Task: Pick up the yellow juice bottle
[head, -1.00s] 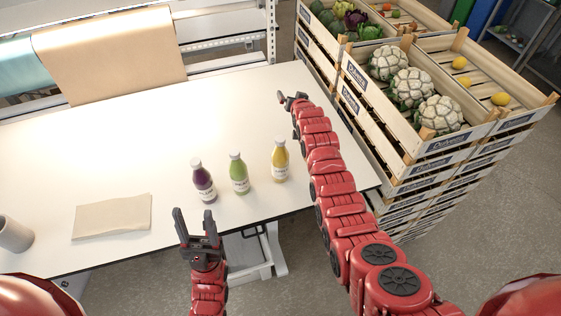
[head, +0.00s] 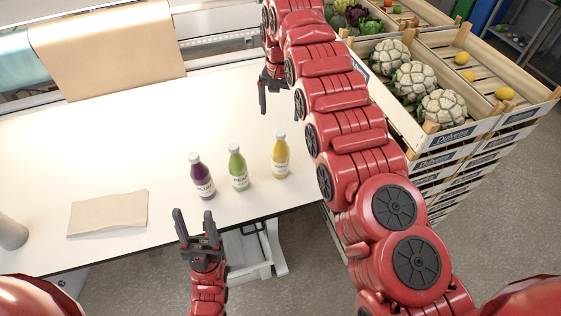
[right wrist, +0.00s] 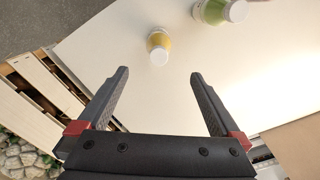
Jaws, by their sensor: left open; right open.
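The yellow juice bottle (head: 280,157) stands upright on the white table, at the right end of a row of bottles. In the right wrist view the yellow bottle (right wrist: 159,46) is seen from above, beyond and between my open fingertips and apart from them. My right gripper (head: 264,103) is over the table behind the bottles, pointing down, open and empty; its jaws also show in the right wrist view (right wrist: 158,76). My left gripper (head: 196,218) is open and empty in front of the table's front edge.
A green bottle (head: 238,170) and a purple bottle (head: 202,178) stand left of the yellow one. A folded brown paper (head: 108,212) and a grey cup (head: 12,233) are further left. Wooden crates (head: 455,138) with cauliflowers stand right of the table.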

